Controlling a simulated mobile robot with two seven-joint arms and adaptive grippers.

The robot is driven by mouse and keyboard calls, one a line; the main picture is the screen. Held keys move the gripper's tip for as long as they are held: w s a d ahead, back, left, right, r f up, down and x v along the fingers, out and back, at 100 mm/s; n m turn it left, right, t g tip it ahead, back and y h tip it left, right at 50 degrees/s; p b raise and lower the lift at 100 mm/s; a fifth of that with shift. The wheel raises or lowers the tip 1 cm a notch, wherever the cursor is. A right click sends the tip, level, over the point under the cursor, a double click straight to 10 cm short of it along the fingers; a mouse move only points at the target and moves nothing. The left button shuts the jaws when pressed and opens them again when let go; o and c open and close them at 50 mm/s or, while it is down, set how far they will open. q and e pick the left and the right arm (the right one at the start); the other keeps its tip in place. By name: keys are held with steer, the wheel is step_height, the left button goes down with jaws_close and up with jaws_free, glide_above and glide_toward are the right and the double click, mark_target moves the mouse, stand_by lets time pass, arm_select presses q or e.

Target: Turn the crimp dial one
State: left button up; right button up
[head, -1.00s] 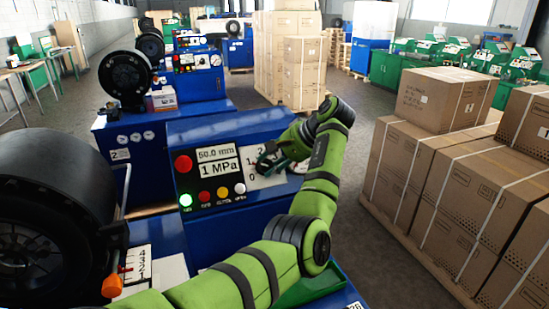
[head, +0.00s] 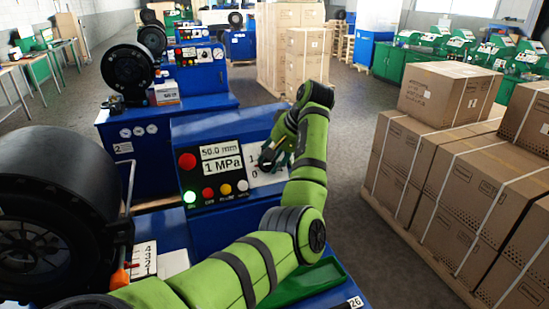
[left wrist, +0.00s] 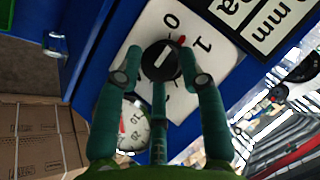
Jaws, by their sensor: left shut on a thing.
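The crimp dial is a black round knob (left wrist: 158,60) with a white line on it, on a white numbered plate (left wrist: 222,62). In the left wrist view a small red mark at the knob's edge lies between the 0 and the 1. My left gripper (left wrist: 163,73) has its dark green fingers on either side of the knob, shut on it. In the head view the gripper (head: 272,155) covers the knob, and part of the plate (head: 265,180) shows below it. The panel display (head: 222,160) reads 50.0 mm and 1 MPa. My right gripper is not in view.
Red, yellow and white buttons and a lit green one (head: 190,197) sit left of the plate. A pressure gauge (left wrist: 133,125) shows beside the dial. A big black crimper head (head: 60,210) stands at left. Stacked cartons (head: 470,185) stand right, across open floor.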

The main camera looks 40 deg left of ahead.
arm_select(q)
steer(key=shift+s+f, duration=0.2)
steer(key=o, duration=1.1)
steer(key=shift+c, duration=0.2)
steer(key=shift+s+a+r, duration=0.1)
steer(key=shift+s, duration=0.05)
steer(key=shift+r, duration=0.25)
steer(key=v, duration=1.1)
steer(key=shift+r, duration=0.25)
